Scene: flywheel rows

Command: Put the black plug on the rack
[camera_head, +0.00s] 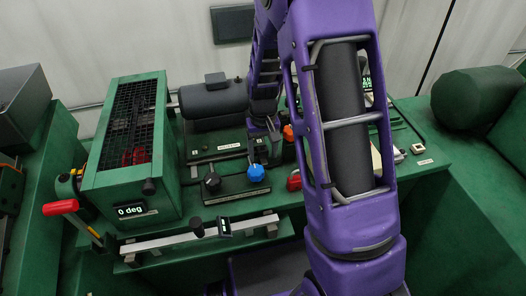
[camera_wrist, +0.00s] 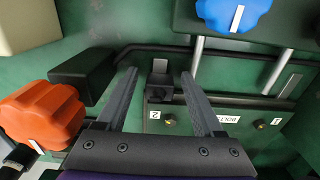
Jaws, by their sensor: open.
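My gripper (camera_wrist: 158,76) is open, its two dark fingers spread over the green bench; in the head view my gripper (camera_head: 260,150) is partly hidden by my arm. A small black block (camera_wrist: 160,86), perhaps the black plug, shows between the fingers in the wrist view, beside a label reading 2. I cannot tell whether the fingers touch it. A green panel (camera_wrist: 215,122) with labels 2 and 1, a partly covered word plate and brass-coloured studs lies beyond the fingers. I cannot tell for sure whether it is the rack.
An orange knob (camera_wrist: 40,112) and a black box (camera_wrist: 85,72) lie left of the fingers. A blue knob (camera_wrist: 232,14) is at the top; it also shows in the head view (camera_head: 256,173). A caged green housing (camera_head: 125,150) and a red-handled lever (camera_head: 62,207) stand left.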

